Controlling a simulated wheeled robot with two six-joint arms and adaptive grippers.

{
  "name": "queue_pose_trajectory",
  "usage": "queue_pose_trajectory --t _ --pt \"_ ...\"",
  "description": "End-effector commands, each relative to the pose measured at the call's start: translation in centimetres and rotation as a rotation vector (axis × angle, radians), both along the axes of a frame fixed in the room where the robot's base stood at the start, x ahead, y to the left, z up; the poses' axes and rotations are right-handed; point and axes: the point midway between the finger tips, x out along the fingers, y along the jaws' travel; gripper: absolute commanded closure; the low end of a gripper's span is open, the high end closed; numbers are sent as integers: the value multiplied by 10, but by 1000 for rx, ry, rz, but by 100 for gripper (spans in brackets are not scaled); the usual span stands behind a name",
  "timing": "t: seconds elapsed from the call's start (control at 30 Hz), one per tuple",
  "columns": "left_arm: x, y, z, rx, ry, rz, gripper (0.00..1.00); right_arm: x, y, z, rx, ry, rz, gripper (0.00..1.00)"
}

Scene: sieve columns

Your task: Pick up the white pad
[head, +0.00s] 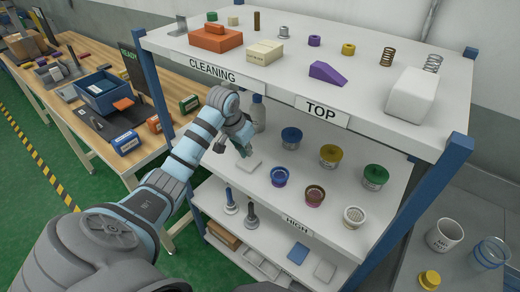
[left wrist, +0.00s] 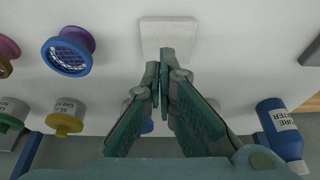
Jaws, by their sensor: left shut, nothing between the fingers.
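A white pad (head: 249,164) lies flat on the middle shelf marked HIGH, towards its left side. It also shows at the top of the left wrist view (left wrist: 168,36) as a pale rounded rectangle. My left gripper (head: 243,150) is just above the pad's far edge, its fingers pointing down. In the left wrist view its fingers (left wrist: 163,72) are shut together and empty, overlapping the pad's near edge in the picture. I cannot tell whether they touch it. My right gripper is in neither view.
A blue sieve (head: 280,176) stands right of the pad, with other sieves and lidded jars beyond. A water bottle (left wrist: 284,132) stands close behind the gripper. The top shelf (head: 285,76) overhangs, and a blue post (head: 160,93) stands left.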

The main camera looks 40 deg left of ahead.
Motion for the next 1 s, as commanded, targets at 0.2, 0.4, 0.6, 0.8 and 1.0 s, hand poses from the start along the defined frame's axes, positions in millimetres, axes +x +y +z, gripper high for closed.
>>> queue_pose_trajectory --t 0.2,0.4,0.6,0.8,1.0 --pt "49 0 0 -3 -1 0 100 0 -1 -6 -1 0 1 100" --pt "80 1 -13 1 5 -3 100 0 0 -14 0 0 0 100" --pt "80 2 -48 3 2 -2 100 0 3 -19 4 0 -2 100" --pt "70 2 -49 3 0 -1 100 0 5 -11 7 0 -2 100" --pt "69 2 -51 2 1 0 100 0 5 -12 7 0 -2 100"
